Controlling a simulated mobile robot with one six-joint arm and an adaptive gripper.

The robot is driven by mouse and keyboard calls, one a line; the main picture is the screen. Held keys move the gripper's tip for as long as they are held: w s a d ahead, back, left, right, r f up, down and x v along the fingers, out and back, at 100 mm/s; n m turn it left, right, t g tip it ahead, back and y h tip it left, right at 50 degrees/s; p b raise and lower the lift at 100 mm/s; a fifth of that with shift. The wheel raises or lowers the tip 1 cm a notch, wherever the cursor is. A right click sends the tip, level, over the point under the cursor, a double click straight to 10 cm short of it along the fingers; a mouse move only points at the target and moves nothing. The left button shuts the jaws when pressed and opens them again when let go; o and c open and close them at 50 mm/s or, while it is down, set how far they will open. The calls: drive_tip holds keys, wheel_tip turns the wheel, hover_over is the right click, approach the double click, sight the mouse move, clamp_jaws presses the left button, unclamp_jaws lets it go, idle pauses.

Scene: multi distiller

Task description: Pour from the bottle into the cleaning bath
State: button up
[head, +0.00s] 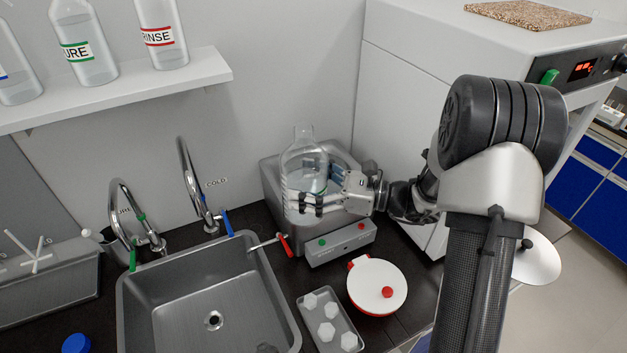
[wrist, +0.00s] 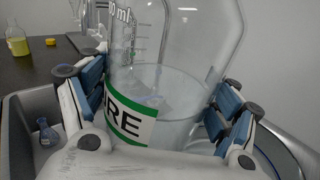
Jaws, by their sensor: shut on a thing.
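My gripper (head: 318,202) is shut on a clear bottle (head: 303,160), with fingers on both sides of it. In the wrist view the bottle (wrist: 180,60) has a green-bordered label ending in "RE" and clear liquid in its lower part. The bottle looks roughly upright in the head view. It is in front of or above the cleaning bath (head: 342,246), a grey metal box with green and red buttons on its front. The gripper and bottle hide much of the bath's opening, and I cannot tell whether the bottle's base touches it.
A white lid with red parts (head: 385,275) and a tray of white pieces (head: 329,312) lie in front of the bath. A sink (head: 150,295) with taps is at left, a blue cap (head: 76,343) beside it. A shelf (head: 120,97) holds several bottles. A white cabinet (head: 400,110) stands at right.

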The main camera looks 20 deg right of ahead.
sight(285, 202)
drive_tip(key=shift+s+a+r+m+p, duration=0.1)
drive_tip(key=shift+s+r+m+p, duration=0.15)
drive_tip(key=shift+r+m+p, duration=0.5)
drive_tip(key=shift+s+a+r+m+p, duration=0.1)
drive_tip(key=shift+s+r+m+p, duration=0.1)
drive_tip(key=shift+m+p, duration=0.9)
drive_tip(key=shift+f+m+g+p, duration=0.25)
drive_tip(key=shift+m+g+p, duration=0.05)
drive_tip(key=shift+m, duration=0.05)
drive_tip(key=shift+s+f+m+p, duration=0.15)
drive_tip(key=shift+m+p, duration=0.55)
drive_tip(key=shift+m, duration=0.4)
drive_tip(key=shift+s+a+f+m, duration=0.15)
drive_tip(key=shift+s+f+m, duration=0.1)
drive_tip(key=shift+f+m, duration=0.2)
drive_tip(key=shift+s+a+f+m, duration=0.1)
drive_tip(key=shift+s+f+m, duration=0.1)
drive_tip(key=shift+f+m, duration=0.25)
drive_tip(key=shift+s+a+f+m+g, duration=0.2)
drive_tip(key=shift+s+f+m, duration=0.25)
drive_tip(key=shift+m, duration=0.3)
drive_tip(key=shift+s+a+f+m+g, duration=0.15)
drive_tip(key=shift+s+f+m, duration=0.15)
drive_tip(key=shift+f+m, duration=0.35)
drive_tip(key=shift+s+a+r+m, duration=0.15)
drive_tip(key=shift+s+r+m, duration=0.2)
drive_tip(key=shift+m, duration=0.55)
drive_tip(key=shift+w+d+r+m+p, duration=0.3)
drive_tip(key=shift+m+p, duration=0.5)
drive_tip(key=shift+p, duration=1.1)
